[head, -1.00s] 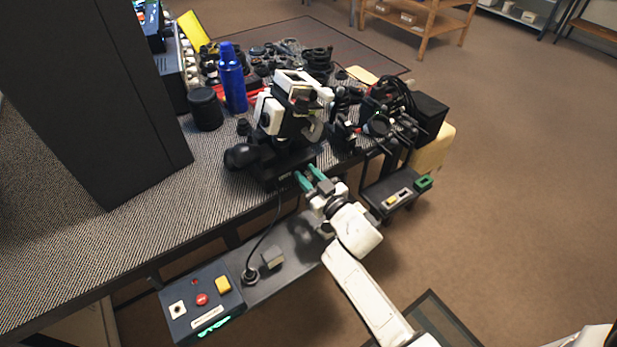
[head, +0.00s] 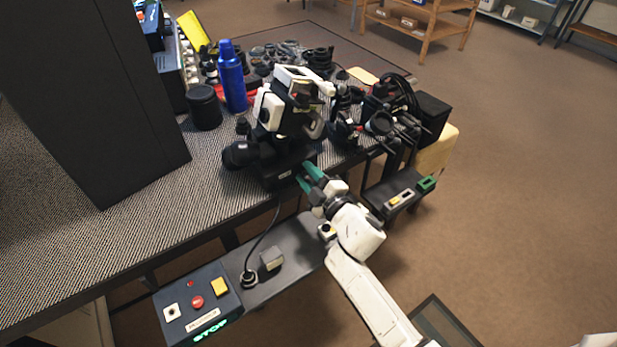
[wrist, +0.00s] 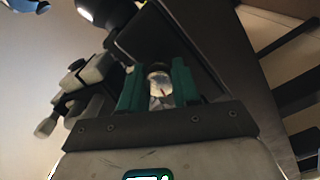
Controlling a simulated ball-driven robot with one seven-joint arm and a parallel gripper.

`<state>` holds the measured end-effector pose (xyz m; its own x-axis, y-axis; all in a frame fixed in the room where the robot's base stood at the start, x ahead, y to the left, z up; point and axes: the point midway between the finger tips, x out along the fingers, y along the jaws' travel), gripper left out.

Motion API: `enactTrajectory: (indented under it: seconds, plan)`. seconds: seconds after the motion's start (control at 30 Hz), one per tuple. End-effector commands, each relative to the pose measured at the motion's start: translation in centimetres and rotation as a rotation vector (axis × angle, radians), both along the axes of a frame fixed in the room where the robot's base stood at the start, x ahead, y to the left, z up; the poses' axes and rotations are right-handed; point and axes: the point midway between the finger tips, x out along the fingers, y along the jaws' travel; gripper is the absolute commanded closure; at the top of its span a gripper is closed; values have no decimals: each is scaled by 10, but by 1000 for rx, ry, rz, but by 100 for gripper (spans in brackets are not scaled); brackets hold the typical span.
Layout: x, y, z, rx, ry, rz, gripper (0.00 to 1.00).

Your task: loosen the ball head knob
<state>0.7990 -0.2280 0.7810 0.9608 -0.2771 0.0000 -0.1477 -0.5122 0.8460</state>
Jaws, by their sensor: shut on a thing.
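The dark camera rig (head: 290,120) with pale parts stands at the front edge of the bench, with a black base (head: 285,175) under it. My gripper (head: 306,174) reaches it from the front right, its teal fingers against the front of that base. In the wrist view the teal fingers (wrist: 158,88) stand on both sides of a small shiny round piece, the ball head knob (wrist: 160,86), and are shut on it. The knob is hidden by the fingers in the head view.
A blue bottle (head: 232,78) and a black cylinder (head: 204,107) stand behind left. A tall black panel (head: 95,100) blocks the left. Black cabled gear (head: 390,110) crowds the right. A control box (head: 198,304) with a red button sits at lower left. Open floor lies to the right.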

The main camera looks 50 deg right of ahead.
Motion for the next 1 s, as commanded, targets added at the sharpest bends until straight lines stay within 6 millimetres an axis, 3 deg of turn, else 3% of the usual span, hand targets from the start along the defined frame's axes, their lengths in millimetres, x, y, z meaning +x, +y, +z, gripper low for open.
enactTrajectory:
  seconds: [0.4,1.0]
  plan:
    - [0,1,-2,-244,70,2,99]
    - [0,2,-2,-306,88,4,99]
